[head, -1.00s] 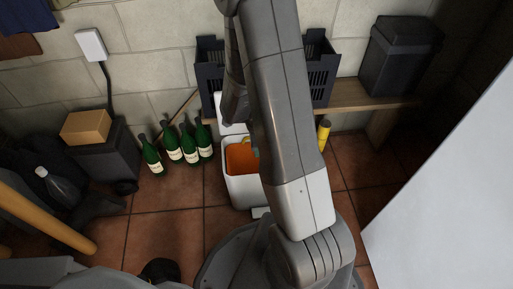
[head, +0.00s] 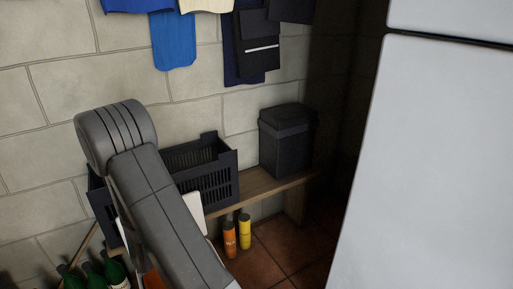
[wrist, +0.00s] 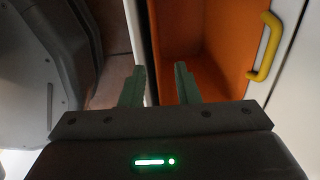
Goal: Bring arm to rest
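My arm (head: 165,205) rises bent in the head view, its rounded elbow in front of the stone wall and its lower link running down past the bottom edge. My gripper does not show in the head view. In the wrist view my gripper (wrist: 159,72) has its two green-grey fingers apart with nothing between them. Beyond the fingertips is an orange-lined white bin (wrist: 228,50) with a yellow handle (wrist: 266,47). I cannot tell how far the fingers are from it.
A dark crate (head: 212,182) and a black lidded bin (head: 287,140) stand on a wooden bench (head: 262,188). Orange (head: 229,240) and yellow (head: 245,232) cylinders stand below. Green bottles (head: 115,270) are at lower left; a large white panel (head: 430,170) fills the right.

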